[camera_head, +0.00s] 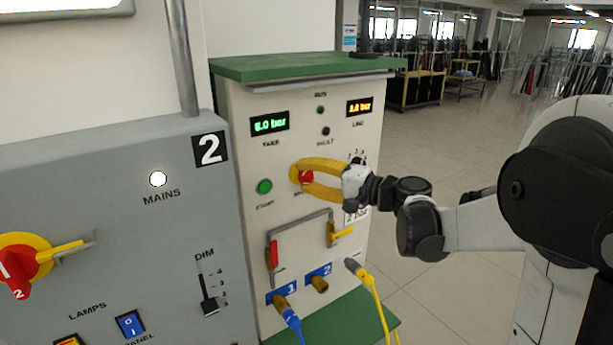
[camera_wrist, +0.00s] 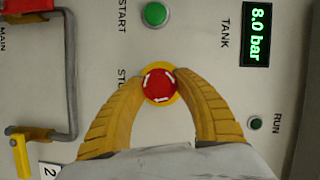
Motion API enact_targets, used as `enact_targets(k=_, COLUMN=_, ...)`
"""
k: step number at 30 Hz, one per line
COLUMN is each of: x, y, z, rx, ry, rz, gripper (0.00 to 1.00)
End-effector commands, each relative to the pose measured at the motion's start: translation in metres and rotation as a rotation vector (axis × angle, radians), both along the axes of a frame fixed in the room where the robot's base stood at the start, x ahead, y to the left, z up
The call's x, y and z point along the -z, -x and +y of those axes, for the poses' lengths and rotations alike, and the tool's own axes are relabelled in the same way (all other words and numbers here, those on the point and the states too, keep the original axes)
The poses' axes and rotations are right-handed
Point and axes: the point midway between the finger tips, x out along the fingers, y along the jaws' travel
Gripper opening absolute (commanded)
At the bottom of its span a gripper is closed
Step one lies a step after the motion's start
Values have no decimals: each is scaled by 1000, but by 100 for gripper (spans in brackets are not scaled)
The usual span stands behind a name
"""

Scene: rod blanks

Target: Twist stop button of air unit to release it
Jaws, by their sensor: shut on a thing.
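The red stop button (camera_wrist: 160,86) with white arrow marks sits on a yellow ring on the front panel of the air unit (camera_head: 300,121). In the head view the red button (camera_head: 306,177) is partly hidden by my gripper. My gripper (camera_wrist: 161,84), with two yellow ribbed fingers, is shut on the button, one finger on each side. It also shows in the head view (camera_head: 302,176), reaching in from the right.
A green start button (camera_head: 265,187) is left of the stop button. Below are a bar handle, red and yellow levers, and blue and yellow hoses (camera_head: 288,314). A grey panel (camera_head: 120,150) stands at left. The tank display (camera_wrist: 257,36) reads 8.0 bar.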

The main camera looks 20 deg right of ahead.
Motion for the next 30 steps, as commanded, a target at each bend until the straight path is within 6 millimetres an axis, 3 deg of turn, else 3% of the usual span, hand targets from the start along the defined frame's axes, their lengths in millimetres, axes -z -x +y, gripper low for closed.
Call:
enact_targets(k=1, x=-3, y=-2, z=-2, rx=5, ry=-6, rz=-3, gripper=6)
enact_targets(k=2, x=-3, y=-2, z=-2, rx=5, ry=-6, rz=-3, gripper=45)
enact_targets(k=3, x=-3, y=-2, z=-2, rx=5, ry=-6, rz=-3, gripper=57)
enact_targets(k=4, x=-3, y=-2, z=-1, rx=4, ry=-6, rz=-3, gripper=60)
enact_targets(k=16, x=-2, y=6, z=-7, rx=4, ry=-2, rz=-1, gripper=60)
enact_targets(k=30, x=-9, y=77, z=-68, rx=7, ry=-2, rz=-2, gripper=60)
